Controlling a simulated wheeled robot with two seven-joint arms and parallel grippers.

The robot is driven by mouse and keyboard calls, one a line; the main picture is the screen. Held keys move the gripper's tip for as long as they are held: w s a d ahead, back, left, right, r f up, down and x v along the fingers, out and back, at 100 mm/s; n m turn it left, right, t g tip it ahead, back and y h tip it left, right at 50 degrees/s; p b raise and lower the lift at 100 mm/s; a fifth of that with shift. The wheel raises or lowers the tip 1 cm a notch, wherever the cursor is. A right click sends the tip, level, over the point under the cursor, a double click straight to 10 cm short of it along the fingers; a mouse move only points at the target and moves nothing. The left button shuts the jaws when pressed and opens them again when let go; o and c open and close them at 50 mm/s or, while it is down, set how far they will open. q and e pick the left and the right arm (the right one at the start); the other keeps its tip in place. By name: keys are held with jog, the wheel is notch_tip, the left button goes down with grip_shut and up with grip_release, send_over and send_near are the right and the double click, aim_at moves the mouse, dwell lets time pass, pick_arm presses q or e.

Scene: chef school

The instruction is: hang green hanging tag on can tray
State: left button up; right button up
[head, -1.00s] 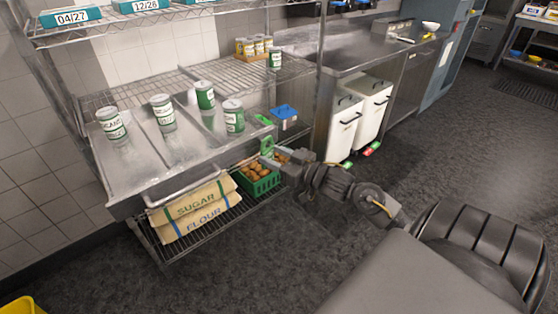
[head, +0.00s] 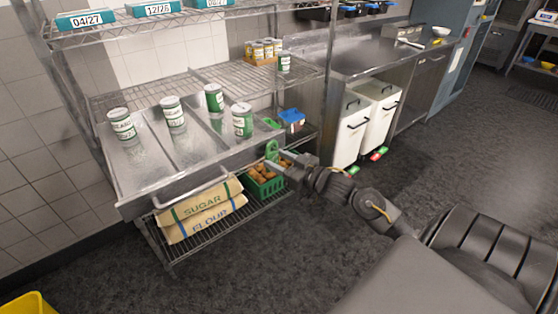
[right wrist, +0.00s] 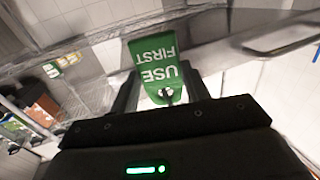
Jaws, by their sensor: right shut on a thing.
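The green hanging tag (head: 272,149) is in my right gripper (head: 277,164), off the right front corner of the can tray. In the right wrist view the tag (right wrist: 155,58) faces the camera, its words "USE FIRST" upside down, between the fingers of the right gripper (right wrist: 165,95). The can tray (head: 150,158) is a sloped metal tray with lanes and a front handle, bearing several green-and-white cans (head: 242,120). I cannot tell whether the tag touches the tray. My left gripper is out of view.
Below the tray are sugar and flour sacks (head: 200,210) and a green crate (head: 265,188) of brown produce, close to my right gripper. A blue container (head: 291,118) stands right of the tray. White bins (head: 350,128) stand further right. Floor in front is clear.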

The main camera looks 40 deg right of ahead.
jog(key=o, duration=1)
jog(key=b+v, duration=0.1)
jog(key=v, duration=1)
jog(key=shift+w, duration=0.1)
